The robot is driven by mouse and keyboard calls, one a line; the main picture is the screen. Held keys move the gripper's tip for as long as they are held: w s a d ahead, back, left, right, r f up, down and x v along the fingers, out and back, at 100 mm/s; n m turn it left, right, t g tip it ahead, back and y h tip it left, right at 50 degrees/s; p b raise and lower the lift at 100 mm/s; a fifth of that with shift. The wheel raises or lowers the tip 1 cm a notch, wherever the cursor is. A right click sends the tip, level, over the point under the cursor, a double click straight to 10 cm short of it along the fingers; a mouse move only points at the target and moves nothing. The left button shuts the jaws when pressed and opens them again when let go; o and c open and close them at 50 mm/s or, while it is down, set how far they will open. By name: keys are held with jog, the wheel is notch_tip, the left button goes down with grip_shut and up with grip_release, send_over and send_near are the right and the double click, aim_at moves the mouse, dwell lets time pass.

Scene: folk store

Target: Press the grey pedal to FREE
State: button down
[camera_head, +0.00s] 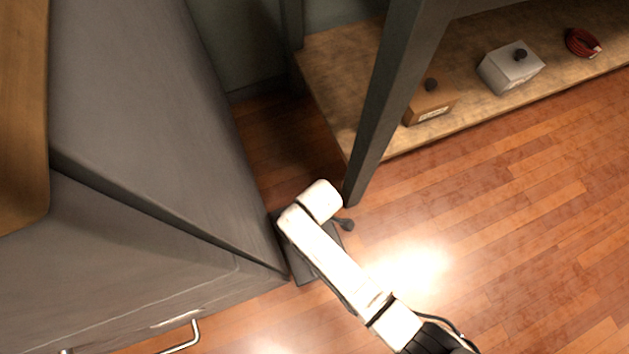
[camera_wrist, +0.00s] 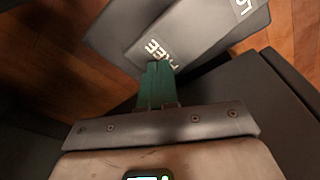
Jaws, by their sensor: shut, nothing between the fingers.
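The grey pedal (camera_wrist: 190,38) shows at the top of the wrist view, with the word FREE in pale letters on its near end. A second pale marking, only partly in frame, shows at its far upper right end. My gripper (camera_wrist: 160,68) has its green fingers shut and empty, with the tips at the edge of the FREE lettering. I cannot tell whether they touch the pedal. In the head view my arm hides my gripper and most of the floor spot below it; a dark plate (camera_head: 303,268) shows beside the arm there.
A grey cabinet (camera_head: 150,100) stands close on the left, with a metal handle (camera_head: 183,340). A shelf post (camera_head: 385,100) rises just beyond my arm. The low shelf (camera_head: 335,75) holds a brown box (camera_head: 425,108), a white box (camera_head: 497,72) and a red coil (camera_head: 578,43). Floor at right is clear.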

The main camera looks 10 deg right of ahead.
jog(key=shift+s+f+b, duration=0.1)
jog(key=shift+f+b, duration=0.6)
jog(key=shift+f, duration=0.5)
jog(key=shift+r, duration=0.15)
notch_tip(320, 180, up, 9)
jog(key=p, duration=0.9)
jog(key=shift+d, duration=0.1)
jog(key=s+d+r+m+h, duration=0.1)
jog(key=s+d+r+m, duration=0.45)
jog(key=d, duration=0.35)
jog(key=s+d+r+m, duration=0.45)
jog(key=d+r, duration=0.25)
jog(key=d, duration=0.2)
jog(key=s+d+r+m+h, duration=0.1)
jog(key=s+d+r+m, duration=0.3)
jog(key=d+r+m, duration=0.4)
notch_tip(320, 180, up, 31)
jog(key=n+p, duration=0.2)
jog(key=p, duration=3)
jog(key=shift+w+d+t+p, duration=0.2)
jog(key=shift+d+t+p, duration=0.1)
